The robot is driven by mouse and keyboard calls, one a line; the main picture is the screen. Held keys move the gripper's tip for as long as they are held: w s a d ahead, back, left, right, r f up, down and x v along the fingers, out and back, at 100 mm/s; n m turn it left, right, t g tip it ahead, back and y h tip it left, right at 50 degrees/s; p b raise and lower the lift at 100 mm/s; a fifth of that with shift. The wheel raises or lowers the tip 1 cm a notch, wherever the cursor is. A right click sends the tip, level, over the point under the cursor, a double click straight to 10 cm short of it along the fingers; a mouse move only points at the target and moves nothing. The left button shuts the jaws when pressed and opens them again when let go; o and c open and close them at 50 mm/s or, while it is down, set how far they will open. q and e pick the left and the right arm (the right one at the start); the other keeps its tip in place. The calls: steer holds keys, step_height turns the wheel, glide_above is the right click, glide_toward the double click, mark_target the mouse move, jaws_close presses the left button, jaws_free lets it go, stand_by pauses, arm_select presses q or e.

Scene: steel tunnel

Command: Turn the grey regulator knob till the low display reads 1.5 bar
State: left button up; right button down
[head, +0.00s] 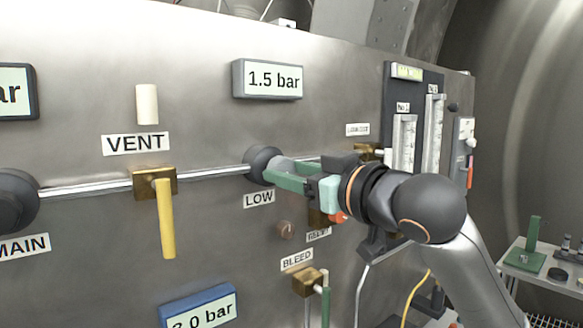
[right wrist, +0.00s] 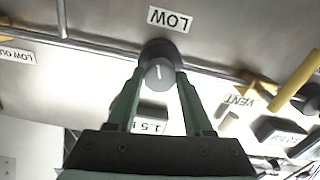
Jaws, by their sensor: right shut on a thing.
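The grey regulator knob (head: 262,164) sits on the steel panel above the LOW label (head: 258,199). My right gripper (head: 283,175) reaches in from the right and is shut on this knob. In the right wrist view the green fingers (right wrist: 157,90) lie on both sides of the round knob (right wrist: 159,73), and a light pointer line shows on its face. The low display (head: 267,79) above the knob reads 1.5 bar. It shows partly, upside down, between the fingers in the right wrist view (right wrist: 152,122). My left gripper is not in view.
A VENT valve with a yellow handle (head: 166,218) and a dark MAIN knob (head: 15,200) stand on the pipe to the left. A blue-framed display (head: 198,308) sits low on the panel. Flow tubes (head: 403,145) and a side table (head: 545,268) stand at the right.

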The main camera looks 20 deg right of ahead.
steer(key=shift+c, duration=1.5)
jaws_free()
steer(key=b+v, duration=0.2)
steer(key=v, duration=1)
steer(key=shift+s, duration=0.25)
steer(key=shift+w, duration=0.1)
